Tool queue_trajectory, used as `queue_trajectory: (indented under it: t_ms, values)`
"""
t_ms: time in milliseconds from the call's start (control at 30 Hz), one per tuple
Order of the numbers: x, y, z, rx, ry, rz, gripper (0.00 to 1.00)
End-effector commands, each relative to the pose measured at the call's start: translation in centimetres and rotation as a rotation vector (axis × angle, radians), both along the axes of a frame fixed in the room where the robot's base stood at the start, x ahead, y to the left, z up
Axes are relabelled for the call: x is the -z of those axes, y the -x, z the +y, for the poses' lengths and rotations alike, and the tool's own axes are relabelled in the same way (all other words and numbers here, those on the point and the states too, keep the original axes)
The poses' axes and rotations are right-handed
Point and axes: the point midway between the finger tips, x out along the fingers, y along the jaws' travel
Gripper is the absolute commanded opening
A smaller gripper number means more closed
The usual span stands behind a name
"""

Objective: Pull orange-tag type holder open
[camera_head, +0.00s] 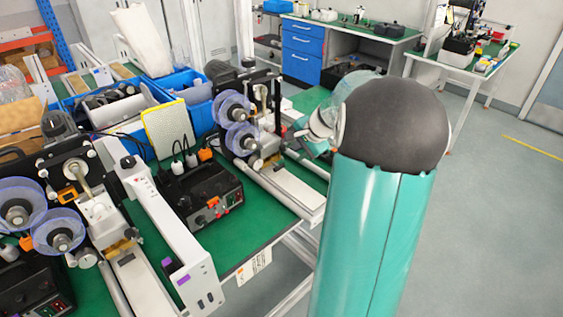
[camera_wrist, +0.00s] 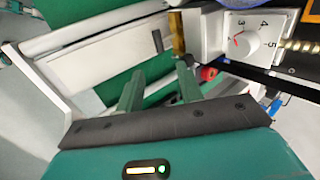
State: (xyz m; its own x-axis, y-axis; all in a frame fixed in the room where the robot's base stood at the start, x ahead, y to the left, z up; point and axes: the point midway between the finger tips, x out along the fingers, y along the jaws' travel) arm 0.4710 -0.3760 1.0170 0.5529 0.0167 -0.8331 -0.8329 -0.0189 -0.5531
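Two coder machines stand on the green table in the head view, a near one (camera_head: 95,205) at the left and a far one (camera_head: 250,130) in the middle. An orange tag (camera_head: 72,196) shows on the near coder, and another orange tag (camera_head: 206,155) shows beside the far one. I cannot tell which part is the type holder. In the wrist view my gripper (camera_wrist: 160,70) has its two green fingers apart with nothing visible between them. They are near a brass-coloured block (camera_wrist: 177,34) and a numbered dial (camera_wrist: 250,42). My arm hides the fingers in the head view.
A black control box (camera_head: 205,195) with orange parts sits between the coders. Blue bins (camera_head: 185,82) and a yellow-edged pad (camera_head: 168,128) stand behind it. A workbench with blue drawers (camera_head: 302,52) is at the back. The grey floor at right is clear.

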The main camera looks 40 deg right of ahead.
Motion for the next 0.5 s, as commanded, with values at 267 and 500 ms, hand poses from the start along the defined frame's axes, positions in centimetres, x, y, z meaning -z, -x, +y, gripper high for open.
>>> queue_trajectory:
  t_ms: [267,500]
  values:
    - [4.7,-3.1,0.2,-0.002,-0.002,0.001,0.37]
    - [8.0,-5.5,0.2,-0.005,0.000,0.000,0.37]
